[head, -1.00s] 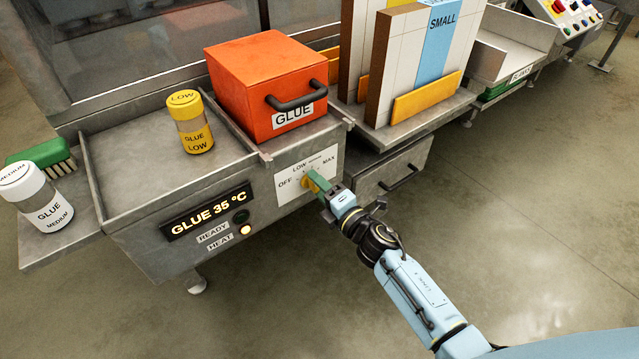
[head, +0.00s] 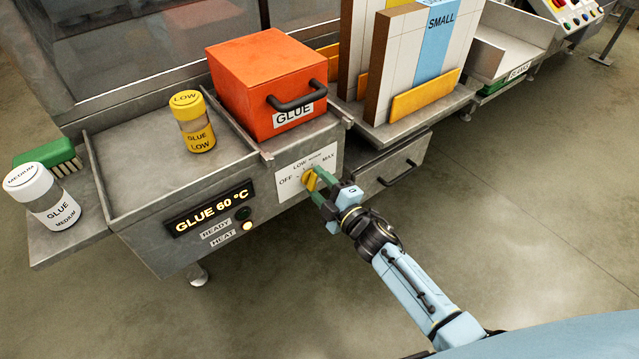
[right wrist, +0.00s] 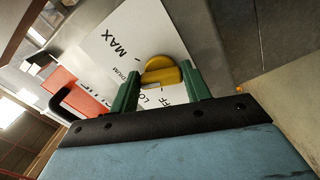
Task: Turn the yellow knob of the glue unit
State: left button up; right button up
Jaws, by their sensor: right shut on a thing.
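The yellow knob (head: 310,180) sits on a white dial plate (head: 292,186) marked OFF, LOW, MAX on the front of the glue unit (head: 140,238). My right gripper (head: 315,185) reaches it from the right, its green fingers on either side of it and shut on it. In the right wrist view the knob (right wrist: 160,70) shows between the two fingertips, against the plate. Its exact pointer direction is hard to tell. The display (head: 211,208) reads GLUE 60 °C. The HEAT lamp (head: 247,226) is lit and the READY lamp (head: 241,214) is dark. My left gripper is not in view.
An orange glue box (head: 262,75) with a black handle stands above the dial. A yellow LOW bottle (head: 193,122), a white MEDIUM bottle (head: 42,195) and a green brush (head: 45,156) stand left. A drawer (head: 390,165) is right of the gripper. The floor in front is clear.

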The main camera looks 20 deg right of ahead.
dwell(0.3)
jog(key=o, duration=1)
